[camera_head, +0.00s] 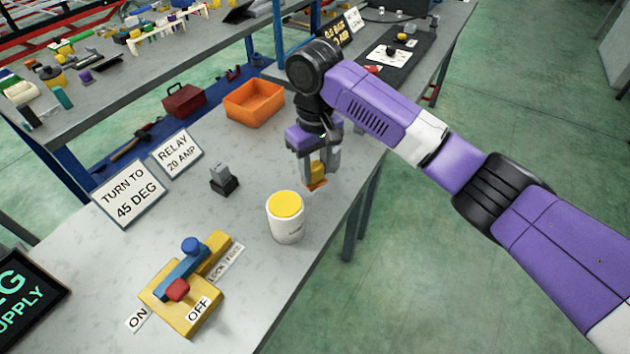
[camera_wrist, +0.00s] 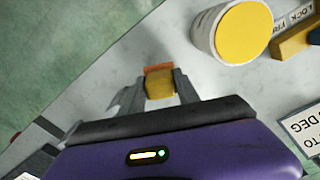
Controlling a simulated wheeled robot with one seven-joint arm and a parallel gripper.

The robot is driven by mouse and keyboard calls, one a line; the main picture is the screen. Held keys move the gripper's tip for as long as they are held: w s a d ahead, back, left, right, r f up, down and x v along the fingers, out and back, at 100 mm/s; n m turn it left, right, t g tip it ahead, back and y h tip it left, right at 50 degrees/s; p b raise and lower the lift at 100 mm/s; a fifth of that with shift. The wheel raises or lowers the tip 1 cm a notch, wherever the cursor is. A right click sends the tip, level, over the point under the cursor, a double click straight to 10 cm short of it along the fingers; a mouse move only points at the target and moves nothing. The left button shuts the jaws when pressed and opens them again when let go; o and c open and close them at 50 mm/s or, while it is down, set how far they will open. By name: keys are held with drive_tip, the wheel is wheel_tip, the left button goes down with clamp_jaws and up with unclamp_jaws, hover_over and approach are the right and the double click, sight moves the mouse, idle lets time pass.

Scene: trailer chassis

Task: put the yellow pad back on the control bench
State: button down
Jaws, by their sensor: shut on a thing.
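My gripper (camera_head: 318,181) is shut on a small yellow block, which I take to be the yellow pad (camera_head: 317,170). It also shows between the two grey fingers in the wrist view (camera_wrist: 160,86), with an orange edge at its far end. The fingers point down over the right edge area of the grey bench (camera_head: 245,260). Whether the pad touches the bench top, I cannot tell. A white tub with a yellow top (camera_head: 286,222) stands upright on the bench, just in front of and left of my gripper, apart from it.
A yellow switch with a blue lever (camera_head: 186,270) sits at the front left of the bench. A small dark block (camera_head: 223,181), signs (camera_head: 130,193) and an orange bin (camera_head: 254,102) stand farther back. Bench top between tub and bin is clear. Green floor lies to the right.

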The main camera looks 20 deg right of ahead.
sight(315, 183)
drive_tip(key=shift+f, duration=2.4)
drive_tip(key=shift+f, duration=0.15)
drive_tip(key=c, duration=0.9)
unclamp_jaws()
wheel_tip(315, 183, up, 12)
drive_tip(key=shift+r, duration=0.15)
